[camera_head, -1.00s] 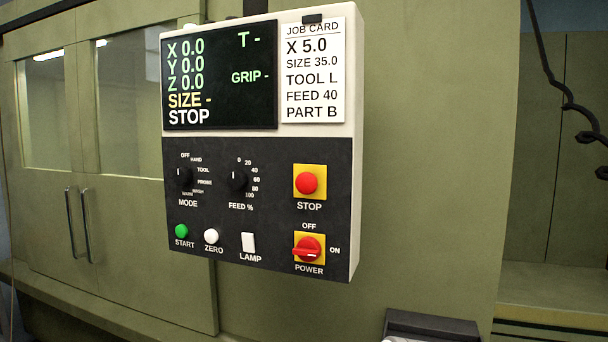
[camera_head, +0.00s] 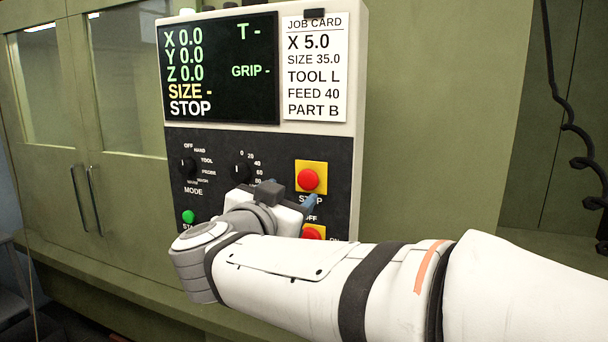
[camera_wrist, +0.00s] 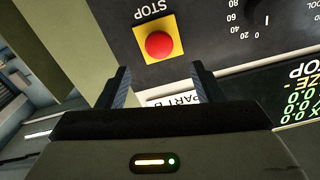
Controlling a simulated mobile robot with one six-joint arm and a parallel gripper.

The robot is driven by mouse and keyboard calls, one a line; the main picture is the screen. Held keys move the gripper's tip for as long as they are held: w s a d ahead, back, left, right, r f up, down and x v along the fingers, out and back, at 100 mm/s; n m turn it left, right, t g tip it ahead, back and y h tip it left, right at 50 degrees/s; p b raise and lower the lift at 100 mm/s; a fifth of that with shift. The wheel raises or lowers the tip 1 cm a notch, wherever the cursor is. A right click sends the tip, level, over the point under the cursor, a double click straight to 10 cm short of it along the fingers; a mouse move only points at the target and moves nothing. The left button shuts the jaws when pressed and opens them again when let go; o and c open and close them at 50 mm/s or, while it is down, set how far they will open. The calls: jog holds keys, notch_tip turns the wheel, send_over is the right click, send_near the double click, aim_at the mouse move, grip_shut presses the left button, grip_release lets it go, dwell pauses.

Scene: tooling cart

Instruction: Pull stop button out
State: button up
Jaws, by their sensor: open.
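The stop button (camera_head: 308,180) is a round red knob on a yellow square plate, on the dark lower part of the control panel (camera_head: 357,100). It is fully visible in the head view. In the wrist view the stop button (camera_wrist: 159,45) appears upside down, ahead of and between the two fingers. My gripper (camera_wrist: 160,85) is open and empty, its fingers apart and not around the button. In the head view my gripper (camera_head: 312,202) is just below the button, mostly hidden behind my wrist. The panel screen reads STOP.
The red power knob (camera_head: 313,232) is partly hidden behind my arm, below the stop button. The mode dial (camera_head: 188,165), feed dial (camera_head: 241,172) and green start button (camera_head: 188,216) are to the left. A job card (camera_head: 314,65) hangs above. A coiled cable (camera_head: 570,127) hangs at right.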

aim_at(307, 180)
jog(key=p+x, duration=0.1)
jog(key=x, duration=0.6)
jog(key=shift+w+d+p, duration=0.2)
jog(key=shift+w+p, duration=0.1)
jog(key=c, duration=1.1)
jog(key=shift+o, duration=0.2)
jog(key=shift+s+a+p, duration=0.25)
jog(key=shift+s+p, duration=0.2)
jog(key=shift+s, duration=0.05)
jog(key=shift+f, duration=0.15)
jog(key=o, duration=1.1)
jog(key=shift+c, duration=0.2)
jog(key=b+v, duration=0.2)
jog(key=v, duration=0.5)
jog(key=shift+s, duration=0.4)
jog(key=shift+a, duration=0.1)
